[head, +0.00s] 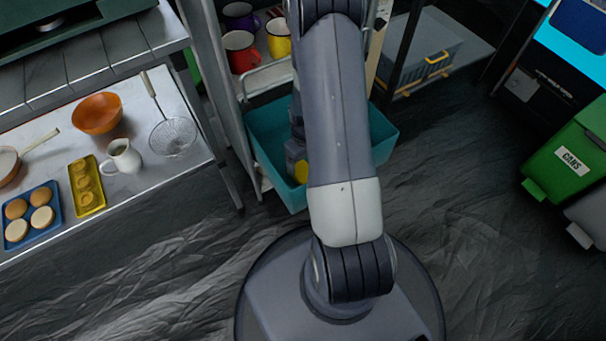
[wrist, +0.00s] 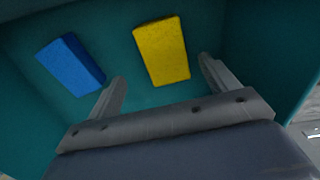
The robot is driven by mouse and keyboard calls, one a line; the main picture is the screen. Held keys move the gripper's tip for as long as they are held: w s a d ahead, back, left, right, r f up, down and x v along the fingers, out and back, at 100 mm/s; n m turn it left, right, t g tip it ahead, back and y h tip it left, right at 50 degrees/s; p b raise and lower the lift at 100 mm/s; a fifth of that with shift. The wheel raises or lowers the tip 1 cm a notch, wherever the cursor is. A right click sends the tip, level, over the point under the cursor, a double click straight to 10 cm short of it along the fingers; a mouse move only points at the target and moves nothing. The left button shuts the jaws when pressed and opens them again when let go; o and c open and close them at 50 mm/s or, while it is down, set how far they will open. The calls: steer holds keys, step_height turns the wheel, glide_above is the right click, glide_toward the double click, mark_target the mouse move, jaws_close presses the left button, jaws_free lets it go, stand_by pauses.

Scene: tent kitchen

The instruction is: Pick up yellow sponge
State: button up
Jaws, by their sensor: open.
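The yellow sponge (wrist: 162,51) lies on the floor of the teal bin in the wrist view, ahead of my gripper and roughly between the lines of its fingers. My gripper (wrist: 161,88) is open and empty, its fingers spread wide and pointing down into the bin. In the head view a bit of yellow (head: 300,171) shows inside the teal bin (head: 272,180); my arm hides most of the bin's middle and the gripper.
A blue sponge (wrist: 70,64) lies left of the yellow one, close to the left finger. The bin walls rise around both. A shelf with mugs (head: 240,52) stands behind the bin, and a counter with dishes (head: 99,113) is at the left.

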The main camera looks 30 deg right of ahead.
mark_target(303, 171)
steer(key=f, duration=0.1)
steer(key=f+b, duration=0.1)
steer(key=f, duration=0.1)
steer(key=f+b, duration=0.1)
steer(key=f, duration=0.1)
steer(key=shift+a, duration=0.35)
steer(key=shift+r, duration=0.1)
steer(key=c, duration=1.1)
